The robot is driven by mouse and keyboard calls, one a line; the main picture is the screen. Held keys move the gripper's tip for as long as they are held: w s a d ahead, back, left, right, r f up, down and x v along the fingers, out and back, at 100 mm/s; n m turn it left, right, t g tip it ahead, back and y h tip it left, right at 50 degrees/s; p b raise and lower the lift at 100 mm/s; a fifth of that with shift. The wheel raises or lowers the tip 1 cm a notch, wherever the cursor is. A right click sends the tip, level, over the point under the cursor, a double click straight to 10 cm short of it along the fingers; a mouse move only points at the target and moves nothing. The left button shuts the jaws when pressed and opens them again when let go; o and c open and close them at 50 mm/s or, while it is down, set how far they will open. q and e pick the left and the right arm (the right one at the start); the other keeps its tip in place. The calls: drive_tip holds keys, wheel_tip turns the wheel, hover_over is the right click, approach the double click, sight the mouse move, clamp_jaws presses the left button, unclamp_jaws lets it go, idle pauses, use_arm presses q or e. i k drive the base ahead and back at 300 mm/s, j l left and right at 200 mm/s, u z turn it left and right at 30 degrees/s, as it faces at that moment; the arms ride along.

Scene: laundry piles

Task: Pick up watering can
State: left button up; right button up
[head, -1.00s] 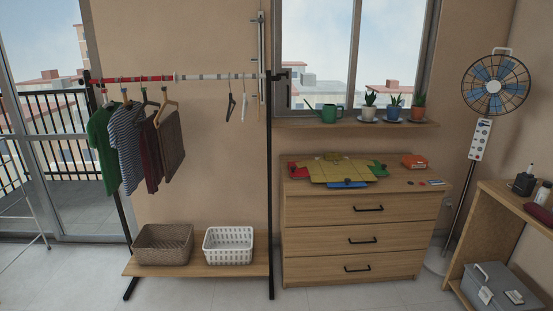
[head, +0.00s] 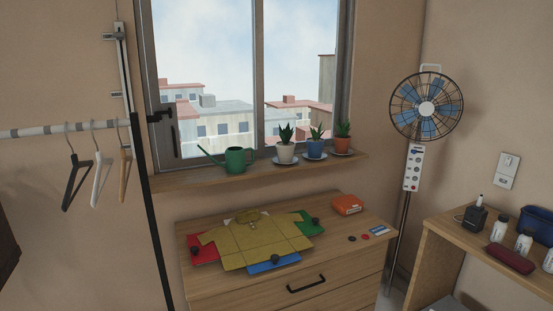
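A green watering can (head: 235,160) stands upright on the wooden window shelf (head: 190,183), below the window and at the left part of the shelf. Its thin spout points up and to the left. Neither of my grippers shows in the head view, and nothing is touching the can.
Potted plants in white (head: 286,152), blue (head: 316,148) and terracotta (head: 342,144) pots stand right of the can. Below is a dresser (head: 215,292) with a folded yellow shirt (head: 255,240). A clothes rack (head: 145,205) stands left, a fan (head: 427,108) right.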

sight(235, 157)
drive_tip(key=i+l+z, duration=0.15)
drive_tip(key=i, duration=0.35)
drive_tip(key=i+l+z, duration=0.2)
drive_tip(key=i, duration=0.3)
